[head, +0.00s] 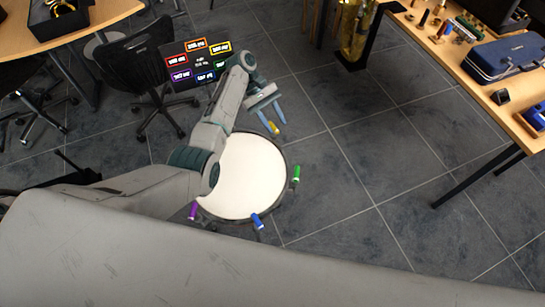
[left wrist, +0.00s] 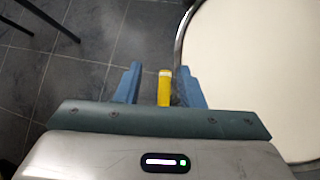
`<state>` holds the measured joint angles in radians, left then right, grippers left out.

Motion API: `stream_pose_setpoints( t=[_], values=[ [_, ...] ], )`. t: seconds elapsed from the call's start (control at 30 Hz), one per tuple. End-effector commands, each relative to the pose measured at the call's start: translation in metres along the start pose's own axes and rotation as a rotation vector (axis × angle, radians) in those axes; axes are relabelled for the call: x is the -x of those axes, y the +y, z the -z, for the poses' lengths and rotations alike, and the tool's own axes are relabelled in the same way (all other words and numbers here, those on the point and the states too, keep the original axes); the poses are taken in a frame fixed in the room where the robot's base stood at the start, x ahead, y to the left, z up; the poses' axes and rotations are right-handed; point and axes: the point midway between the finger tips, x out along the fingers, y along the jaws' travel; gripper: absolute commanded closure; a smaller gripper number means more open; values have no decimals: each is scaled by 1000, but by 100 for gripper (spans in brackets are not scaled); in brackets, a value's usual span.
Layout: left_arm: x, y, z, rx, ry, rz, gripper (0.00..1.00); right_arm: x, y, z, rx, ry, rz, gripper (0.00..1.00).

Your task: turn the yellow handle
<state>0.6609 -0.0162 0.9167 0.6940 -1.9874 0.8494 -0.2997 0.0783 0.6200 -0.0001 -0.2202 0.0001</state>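The yellow handle (head: 273,127) sticks out at the upper right rim of a round white drum (head: 250,180). My left gripper (head: 272,118) is over it, fingers pointing down in the picture. In the left wrist view, the yellow handle (left wrist: 164,90) lies between the two blue fingers of my left gripper (left wrist: 160,80). There is a clear gap to the left finger; the handle is close to the right finger, and I cannot tell whether they touch. The gripper is open. My right gripper is not in view.
The drum also has a green handle (head: 296,173), a blue handle (head: 257,220) and a purple handle (head: 193,210). A dark board (head: 200,62) with coloured labels is behind my left arm. A wooden table (head: 465,80) with a blue case (head: 507,58) stands at right. Tiled floor between is clear.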

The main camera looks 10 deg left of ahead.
Motion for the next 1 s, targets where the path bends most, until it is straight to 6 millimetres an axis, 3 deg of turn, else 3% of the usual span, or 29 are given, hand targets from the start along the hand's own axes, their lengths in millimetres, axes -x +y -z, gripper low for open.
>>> stream_pose_setpoints(
  t=[0.3, 0.6, 0.8, 1.0],
  values=[
    [-28, -34, -52, 6, -9, 4, 65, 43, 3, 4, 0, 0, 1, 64],
    [-57, -66, -94, 6, -8, 4, 65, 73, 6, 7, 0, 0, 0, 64],
    [-69, -79, -110, 5, -8, 3, 65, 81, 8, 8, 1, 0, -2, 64],
    [-73, -82, -114, 5, -6, 3, 65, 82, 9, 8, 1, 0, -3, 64]
  ],
)
